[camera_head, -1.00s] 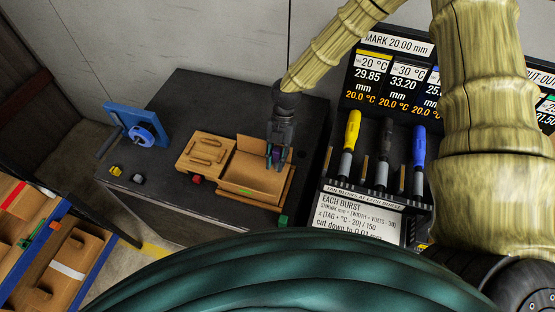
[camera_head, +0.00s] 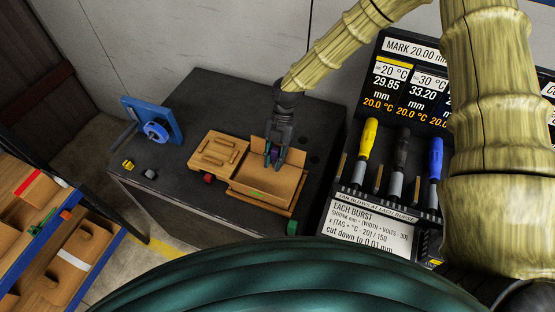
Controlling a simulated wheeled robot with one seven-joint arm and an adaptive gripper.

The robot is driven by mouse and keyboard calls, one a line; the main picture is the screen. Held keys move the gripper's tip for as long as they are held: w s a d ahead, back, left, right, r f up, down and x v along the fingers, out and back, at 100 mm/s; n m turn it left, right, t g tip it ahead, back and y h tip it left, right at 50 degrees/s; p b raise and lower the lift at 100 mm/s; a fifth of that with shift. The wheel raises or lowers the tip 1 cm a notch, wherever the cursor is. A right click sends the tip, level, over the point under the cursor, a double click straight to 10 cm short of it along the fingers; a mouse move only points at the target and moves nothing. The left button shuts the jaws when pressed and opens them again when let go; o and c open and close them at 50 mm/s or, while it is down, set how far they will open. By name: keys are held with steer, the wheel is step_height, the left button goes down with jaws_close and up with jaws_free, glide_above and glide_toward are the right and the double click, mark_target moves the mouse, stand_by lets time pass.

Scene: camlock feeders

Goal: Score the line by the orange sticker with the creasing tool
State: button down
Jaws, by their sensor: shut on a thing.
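My gripper (camera_head: 272,161) is over the open tan cardboard box on the dark bench. It is shut on a small purple thing (camera_head: 273,153), mostly hidden between the fingers; I cannot tell whether this is the creasing tool. I cannot tell whether the fingertips touch the box. A small orange patch (camera_head: 66,214) shows on the shelf at the left; I cannot tell whether it is the sticker. No scored line can be made out.
A tan holder (camera_head: 217,152) with slots adjoins the box. A blue crank device (camera_head: 155,125) stands at the bench's left. Yellow, black and blue-handled tools (camera_head: 368,140) stand in a rack at right. The bench's left front is mostly clear.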

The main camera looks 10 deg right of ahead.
steer(key=shift+w+a+b, duration=0.2)
steer(key=shift+w+a, duration=0.3)
steer(key=shift+a, duration=0.25)
steer(key=shift+w+a+b, duration=0.15)
steer(key=shift+w+a, duration=0.35)
steer(key=shift+a, duration=0.2)
steer(key=shift+w+a+b, duration=0.3)
steer(key=shift+w+a, duration=0.3)
steer(key=shift+a, duration=0.35)
steer(key=shift+w+a+b, duration=0.3)
steer(key=shift+w+a, duration=0.3)
steer(key=shift+a, duration=0.3)
step_height(320, 180, up, 7)
steer(key=p, duration=0.3)
